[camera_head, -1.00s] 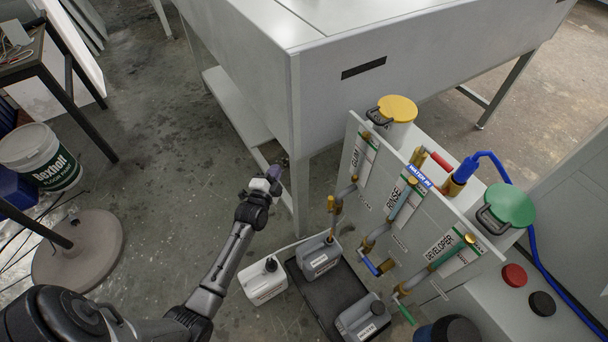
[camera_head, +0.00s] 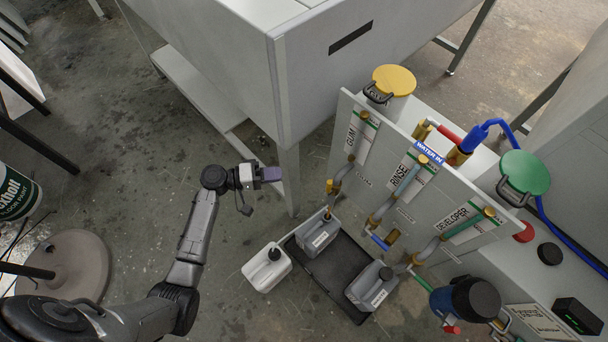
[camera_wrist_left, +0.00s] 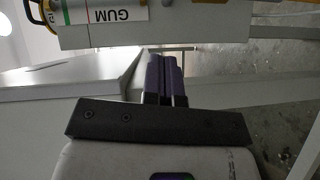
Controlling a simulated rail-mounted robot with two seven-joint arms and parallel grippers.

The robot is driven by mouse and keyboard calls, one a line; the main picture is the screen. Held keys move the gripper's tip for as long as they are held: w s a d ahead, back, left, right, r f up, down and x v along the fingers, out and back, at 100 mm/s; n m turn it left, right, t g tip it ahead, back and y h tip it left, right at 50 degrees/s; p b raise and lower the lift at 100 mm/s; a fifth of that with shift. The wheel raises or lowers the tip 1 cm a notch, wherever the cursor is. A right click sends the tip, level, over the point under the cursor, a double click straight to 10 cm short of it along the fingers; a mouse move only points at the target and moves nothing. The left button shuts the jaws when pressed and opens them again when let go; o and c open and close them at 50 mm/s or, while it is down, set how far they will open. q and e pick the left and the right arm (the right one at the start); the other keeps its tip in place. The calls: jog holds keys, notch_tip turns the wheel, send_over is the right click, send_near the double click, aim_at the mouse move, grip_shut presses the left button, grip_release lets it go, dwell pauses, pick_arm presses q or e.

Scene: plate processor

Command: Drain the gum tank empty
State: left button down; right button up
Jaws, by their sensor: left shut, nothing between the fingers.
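The gum tank (camera_head: 396,108) has a yellow lid and stands behind the upright panel (camera_head: 405,215). The GUM label (camera_head: 355,133) is on the panel's left part; it also shows upside down in the left wrist view (camera_wrist_left: 105,14). A gum outlet with a brass fitting (camera_head: 330,186) sits low at the panel's left edge, above a grey jug (camera_head: 320,238). I cannot tell the valve's setting or the tank's level. My left gripper (camera_head: 271,174) is shut and empty, left of the outlet and apart from it. Its purple fingers (camera_wrist_left: 166,78) are together in the wrist view.
A black tray (camera_head: 338,285) holds the grey jug and another grey jug (camera_head: 372,287). A white jug (camera_head: 267,268) stands left of it. The machine's leg (camera_head: 289,182) is close beyond my left gripper. A blue hose (camera_head: 549,235) runs at the right.

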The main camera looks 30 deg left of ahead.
aim_at(329, 188)
pick_arm(q)
jog(key=s+d+b+x, duration=0.1)
jog(key=b+x, duration=0.3)
jog(key=x, duration=0.8)
jog(key=shift+s+d+f, duration=0.25)
jog(key=shift+s+d, duration=0.1)
jog(key=shift+s, duration=0.05)
pick_arm(e)
jog(key=f, duration=0.4)
jog(key=shift+w+a, duration=0.15)
jog(key=shift+a, duration=0.15)
